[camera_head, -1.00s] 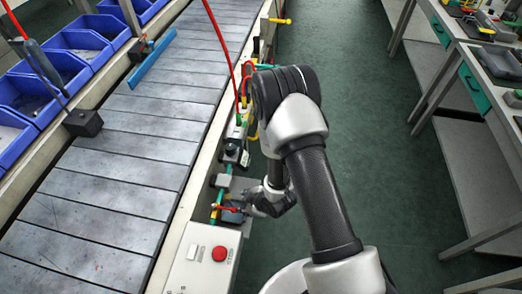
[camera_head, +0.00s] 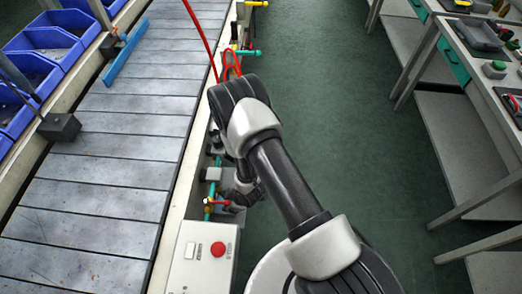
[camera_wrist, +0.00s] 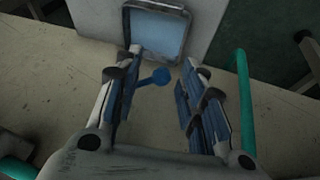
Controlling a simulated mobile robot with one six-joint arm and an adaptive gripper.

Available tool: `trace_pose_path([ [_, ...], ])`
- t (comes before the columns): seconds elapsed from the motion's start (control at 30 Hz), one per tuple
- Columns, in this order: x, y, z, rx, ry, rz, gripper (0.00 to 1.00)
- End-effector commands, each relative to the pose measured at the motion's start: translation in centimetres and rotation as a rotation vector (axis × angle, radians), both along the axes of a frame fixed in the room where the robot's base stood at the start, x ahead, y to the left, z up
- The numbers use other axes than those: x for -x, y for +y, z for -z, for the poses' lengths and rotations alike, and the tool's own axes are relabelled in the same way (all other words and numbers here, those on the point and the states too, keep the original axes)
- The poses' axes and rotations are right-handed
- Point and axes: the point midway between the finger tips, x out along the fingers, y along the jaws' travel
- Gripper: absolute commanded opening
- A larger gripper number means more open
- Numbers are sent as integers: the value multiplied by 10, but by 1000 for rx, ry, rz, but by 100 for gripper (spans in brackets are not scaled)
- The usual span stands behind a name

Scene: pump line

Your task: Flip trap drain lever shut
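A small blue lever with a round end (camera_wrist: 160,76) shows between my fingers in the wrist view; it may be the trap drain lever. Its inner end is hidden near the left finger. My gripper (camera_wrist: 156,98) is open, with its fingers on either side of the round end, and I cannot tell whether either touches it. In the head view my gripper (camera_head: 243,192) is low beside the conveyor's right edge, mostly hidden by my arm. A red lever (camera_head: 217,202) on the pipework lies just left of it.
A box with a pale blue square face (camera_wrist: 156,30) stands beyond my fingertips. A green pipe (camera_wrist: 245,100) runs right of my gripper. A control box with a red button (camera_head: 217,249) is near the front. The green aisle floor (camera_head: 330,130) is clear.

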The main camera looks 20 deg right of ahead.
Motion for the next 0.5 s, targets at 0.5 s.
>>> trace_pose_path([
  [0.5, 11, -33, -69, -1, -3, -175, 37],
])
